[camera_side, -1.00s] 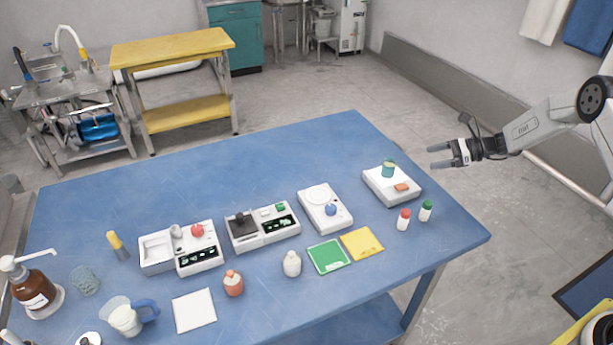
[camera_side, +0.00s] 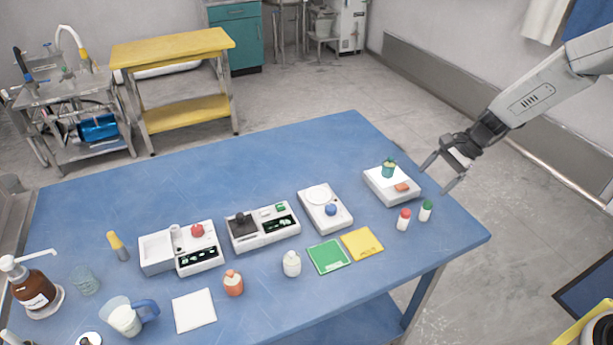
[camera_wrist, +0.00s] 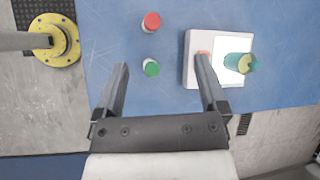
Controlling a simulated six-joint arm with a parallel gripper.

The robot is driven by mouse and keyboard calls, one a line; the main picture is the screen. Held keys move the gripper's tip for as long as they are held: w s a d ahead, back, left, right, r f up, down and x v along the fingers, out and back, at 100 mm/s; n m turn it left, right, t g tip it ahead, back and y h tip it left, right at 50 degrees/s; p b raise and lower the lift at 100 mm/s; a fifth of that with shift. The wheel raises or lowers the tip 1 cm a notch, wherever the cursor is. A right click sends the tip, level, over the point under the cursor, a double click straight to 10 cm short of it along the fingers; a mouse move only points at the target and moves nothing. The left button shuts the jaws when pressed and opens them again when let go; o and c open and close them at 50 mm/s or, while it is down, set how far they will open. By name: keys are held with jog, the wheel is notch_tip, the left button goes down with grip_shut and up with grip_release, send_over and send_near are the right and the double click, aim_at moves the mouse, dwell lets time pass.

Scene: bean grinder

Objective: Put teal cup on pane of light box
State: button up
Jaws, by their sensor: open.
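The teal cup (camera_side: 388,169) stands upright on the white pane (camera_side: 379,181) of the light box (camera_side: 396,196), at the right end of the blue table. It also shows in the wrist view (camera_wrist: 240,63), on the pane. Something dark green and yellowish shows at its top. My gripper (camera_side: 442,177) is open and empty, to the right of the box and apart from the cup. In the wrist view my gripper (camera_wrist: 164,80) has one finger overlapping the orange part of the box; contact cannot be told.
A red-capped bottle (camera_side: 404,219) and a green-capped bottle (camera_side: 425,211) stand in front of the box. Green (camera_side: 328,256) and yellow (camera_side: 362,243) squares lie nearby. The table's back middle is clear.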

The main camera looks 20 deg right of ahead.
jog(key=s+a+r+n+h, duration=0.2)
jog(key=s+n+h, duration=0.1)
jog(key=s+n, duration=0.5)
jog(key=s+a+r+n+t+h, duration=0.1)
jog(key=s+a+r+n+h, duration=0.2)
jog(key=s+n, duration=0.4)
jog(key=s, duration=0.2)
jog(key=shift+s+a+r+n+h, duration=0.25)
jog(key=shift+s+r+n+h, duration=0.1)
jog(key=shift+s+n+h, duration=0.05)
